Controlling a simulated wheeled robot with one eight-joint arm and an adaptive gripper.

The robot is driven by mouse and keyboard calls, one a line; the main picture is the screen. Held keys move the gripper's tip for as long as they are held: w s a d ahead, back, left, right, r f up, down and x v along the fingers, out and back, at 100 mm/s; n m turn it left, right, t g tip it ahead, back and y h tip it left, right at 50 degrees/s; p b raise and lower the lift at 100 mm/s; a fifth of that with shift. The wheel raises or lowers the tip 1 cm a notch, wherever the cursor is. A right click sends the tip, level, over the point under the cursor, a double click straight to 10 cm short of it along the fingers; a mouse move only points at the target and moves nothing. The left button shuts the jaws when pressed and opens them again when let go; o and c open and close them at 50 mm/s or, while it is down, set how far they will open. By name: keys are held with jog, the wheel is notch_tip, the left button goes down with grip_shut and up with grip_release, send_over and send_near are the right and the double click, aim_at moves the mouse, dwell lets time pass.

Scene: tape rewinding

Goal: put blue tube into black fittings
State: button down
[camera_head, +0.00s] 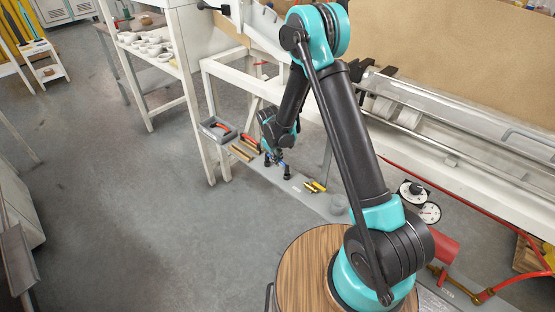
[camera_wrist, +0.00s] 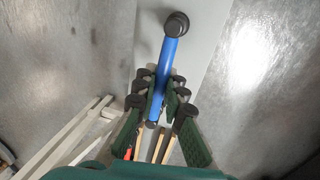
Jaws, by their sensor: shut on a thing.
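The blue tube (camera_wrist: 166,66) lies lengthwise between the fingers of my gripper (camera_wrist: 159,98) in the wrist view. My gripper is shut on it. A black fitting (camera_wrist: 177,24) shows at the tube's far end, and the tube meets or overlaps it; I cannot tell how deeply it is seated. A dark piece (camera_wrist: 151,125) shows at the near end, partly between the fingers. In the head view, my gripper (camera_head: 277,158) is low over the narrow grey bench, with a bit of blue tube (camera_head: 281,161) and a black fitting (camera_head: 287,173) below it.
A grey bin (camera_head: 214,130), a red-handled tool (camera_head: 250,142) and wooden pieces (camera_head: 242,151) lie left of my gripper. Yellow-handled tools (camera_head: 315,186) lie to its right. White table legs (camera_head: 221,155) stand close by on the left. Open floor (camera_head: 120,220) extends left.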

jog(key=shift+f, duration=0.7)
dwell(0.3)
jog(key=c, duration=1.5)
grip_release()
jog(key=shift+c, duration=0.2)
jog(key=shift+r, duration=0.15)
notch_tip(320, 180, up, 12)
jog(key=s+a, duration=0.1)
jog(key=shift+s+a+f, duration=0.25)
jog(key=shift+s, duration=0.15)
jog(key=shift+d, duration=0.1)
